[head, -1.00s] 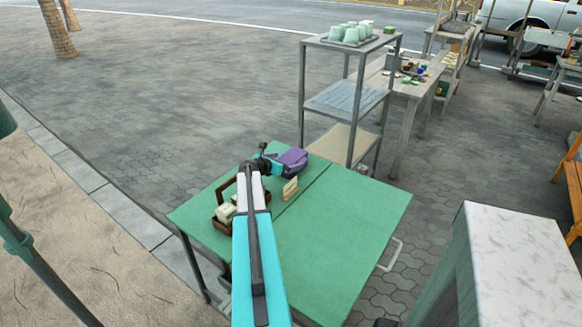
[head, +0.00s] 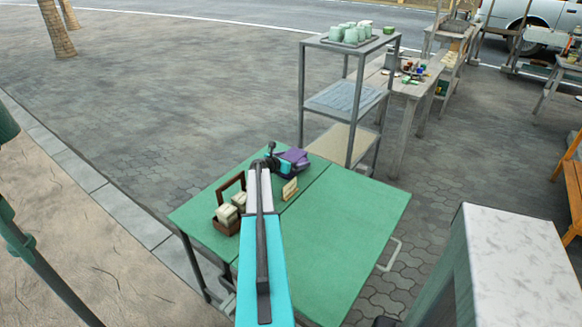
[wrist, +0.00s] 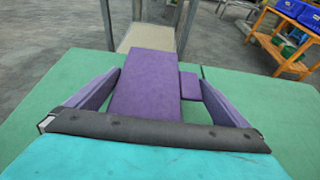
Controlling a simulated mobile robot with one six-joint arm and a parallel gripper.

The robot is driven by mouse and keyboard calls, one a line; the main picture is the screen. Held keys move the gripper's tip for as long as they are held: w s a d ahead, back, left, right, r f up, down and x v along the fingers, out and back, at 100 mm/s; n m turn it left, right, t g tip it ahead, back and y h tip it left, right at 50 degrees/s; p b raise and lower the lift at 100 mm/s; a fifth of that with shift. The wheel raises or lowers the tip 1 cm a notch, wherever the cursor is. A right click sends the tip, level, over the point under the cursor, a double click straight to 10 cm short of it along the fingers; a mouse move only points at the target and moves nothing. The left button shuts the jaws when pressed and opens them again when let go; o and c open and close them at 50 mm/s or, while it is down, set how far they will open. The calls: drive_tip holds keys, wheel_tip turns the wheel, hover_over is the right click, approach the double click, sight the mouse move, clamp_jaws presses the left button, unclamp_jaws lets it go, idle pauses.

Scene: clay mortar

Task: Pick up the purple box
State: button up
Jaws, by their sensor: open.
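The purple box (head: 296,155) lies at the far end of the green table (head: 345,240). In the wrist view the purple box (wrist: 146,85) is a long block between my gripper's two purple fingers. A smaller purple block (wrist: 190,86) sits against its right side; I cannot tell whether it is part of the box. My gripper (wrist: 160,80) is open, with a finger on each side of the box and green table showing in the gaps. In the head view my gripper (head: 279,160) is at the box, partly hiding it.
A brown wooden caddy (head: 228,216) with pale blocks stands left of my arm. A small cream card holder (head: 290,189) stands just right of it. A metal shelf (head: 345,105) with pale green cups rises behind the table. The table's right half is clear.

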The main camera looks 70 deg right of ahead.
drive_tip(key=shift+c, duration=0.3)
drive_tip(key=c, duration=0.9)
drive_tip(key=shift+r+b, duration=0.6)
drive_tip(key=shift+r, duration=4.4)
